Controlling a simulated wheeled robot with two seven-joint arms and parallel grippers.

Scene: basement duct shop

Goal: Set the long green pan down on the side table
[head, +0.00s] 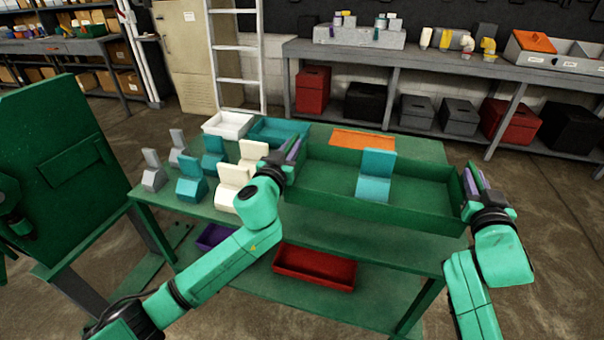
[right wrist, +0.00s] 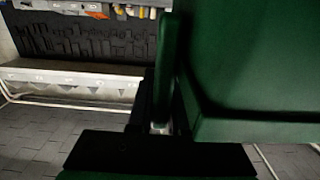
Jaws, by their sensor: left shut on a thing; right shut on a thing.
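The long green pan (head: 410,206) lies across the right part of the green table (head: 190,222) in the head view. A teal angled piece (head: 374,178) stands inside it. My left gripper (head: 291,156) is shut on the pan's left end. My right gripper (head: 472,184) is shut on its right end. In the right wrist view a green wall of the pan (right wrist: 250,60) fills the upper right. I cannot tell whether the pan's underside touches the tabletop. Which table is the side table is not clear from the picture.
Several grey, teal and cream angled pieces (head: 192,180), a white tray (head: 228,124) and a teal tray (head: 275,130) stand left of the pan. An orange piece (head: 362,140) shows at its far side. A red tray (head: 314,267) is on the lower shelf. A grey bench (head: 420,62) stands behind.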

